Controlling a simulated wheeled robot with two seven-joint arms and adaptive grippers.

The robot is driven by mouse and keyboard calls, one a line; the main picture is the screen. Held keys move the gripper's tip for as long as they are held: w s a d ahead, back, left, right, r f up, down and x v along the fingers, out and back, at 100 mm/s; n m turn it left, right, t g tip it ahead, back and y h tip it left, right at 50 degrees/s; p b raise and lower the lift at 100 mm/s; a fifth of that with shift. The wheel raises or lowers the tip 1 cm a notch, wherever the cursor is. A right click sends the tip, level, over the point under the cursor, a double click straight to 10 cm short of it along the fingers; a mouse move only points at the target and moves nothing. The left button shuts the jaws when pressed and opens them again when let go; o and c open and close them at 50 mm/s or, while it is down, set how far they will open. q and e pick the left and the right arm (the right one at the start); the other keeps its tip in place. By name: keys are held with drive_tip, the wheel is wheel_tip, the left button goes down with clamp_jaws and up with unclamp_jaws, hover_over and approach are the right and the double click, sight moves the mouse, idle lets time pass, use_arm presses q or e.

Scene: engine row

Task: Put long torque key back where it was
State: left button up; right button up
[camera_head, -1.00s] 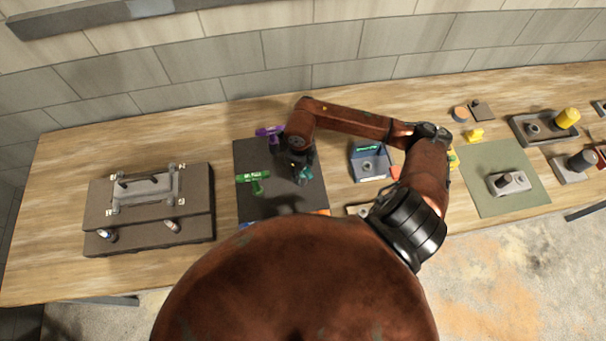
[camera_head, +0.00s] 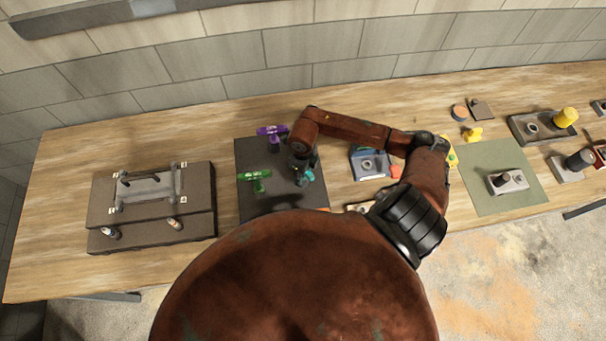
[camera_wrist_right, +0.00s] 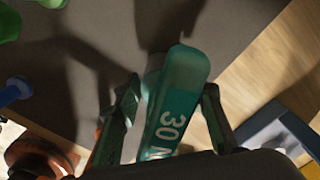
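A teal torque key marked "30 N" lies between the fingers of my right gripper (camera_wrist_right: 170,95) in the right wrist view, its handle (camera_wrist_right: 178,95) pointing away from the palm. In the head view a little teal of the key (camera_head: 306,176) shows beside my right gripper (camera_head: 300,172), over the dark mat (camera_head: 252,207). One finger is on each side of the handle, close to it; whether they press on it is unclear. The key's lower end is hidden. A green key (camera_head: 255,175) and a purple key (camera_head: 271,131) are left of the gripper. My left gripper is out of view.
A blue tray (camera_head: 357,174) stands just right of the mat. A dark case-like block (camera_head: 198,222) with a metal part is at the left. A green mat (camera_head: 482,165) with a metal part is at the right. Bare wood (camera_head: 215,130) shows behind the dark mat.

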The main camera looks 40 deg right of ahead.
drive_tip(key=shift+o, duration=1.1)
drive_tip(key=shift+r, duration=0.1)
drive_tip(key=shift+r, duration=0.2)
wheel_tip(320, 180, up, 10)
drive_tip(key=b, duration=0.2)
drive_tip(key=shift+w+r+b, duration=0.1)
drive_tip(key=shift+r+b, duration=0.1)
drive_tip(key=shift+b, duration=0.2)
drive_tip(key=shift+r, duration=0.7)
